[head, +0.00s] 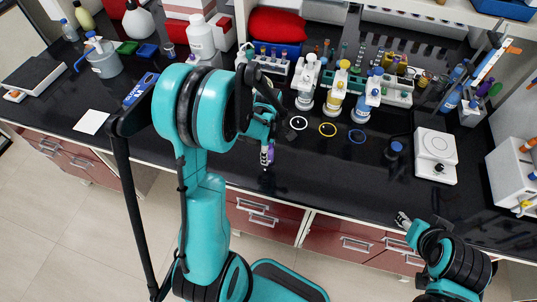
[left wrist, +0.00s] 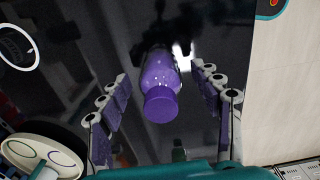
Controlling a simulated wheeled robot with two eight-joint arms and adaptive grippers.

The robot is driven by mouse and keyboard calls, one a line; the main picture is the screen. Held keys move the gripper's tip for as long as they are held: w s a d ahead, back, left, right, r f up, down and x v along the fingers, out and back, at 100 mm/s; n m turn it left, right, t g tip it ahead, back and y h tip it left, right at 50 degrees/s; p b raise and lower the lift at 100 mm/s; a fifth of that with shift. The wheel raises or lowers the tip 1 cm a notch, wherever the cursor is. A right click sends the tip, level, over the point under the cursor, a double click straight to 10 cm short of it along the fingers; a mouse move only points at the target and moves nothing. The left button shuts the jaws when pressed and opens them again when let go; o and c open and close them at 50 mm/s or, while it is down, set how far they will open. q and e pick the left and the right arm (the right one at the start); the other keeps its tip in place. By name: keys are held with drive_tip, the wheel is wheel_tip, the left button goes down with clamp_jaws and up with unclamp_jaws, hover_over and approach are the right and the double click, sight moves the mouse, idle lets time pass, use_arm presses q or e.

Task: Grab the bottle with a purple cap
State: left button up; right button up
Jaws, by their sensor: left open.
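The bottle with a purple cap (left wrist: 161,104) shows in the left wrist view, purple-bodied, with its cap toward the camera. My left gripper (left wrist: 163,82) is open, with one finger on each side of the bottle. Dark gaps show between the fingers and the bottle. In the head view my left gripper (head: 267,155) is low over the black bench near its front edge; I cannot clearly separate the bottle from the fingers there. My right gripper (head: 402,221) is at the front edge on the right, away from the bottle; its opening is too small to judge.
White, yellow and blue rings (head: 328,129) lie on the bench (head: 330,175) behind and right of the left gripper. Wash bottles (head: 336,90) and tube racks stand behind them. A white balance (head: 435,155) and a dark blue-capped bottle (head: 394,150) stand right.

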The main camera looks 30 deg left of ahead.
use_arm(q)
drive_tip(key=c, duration=1.3)
drive_tip(key=shift+r, duration=0.1)
drive_tip(key=shift+c, duration=0.2)
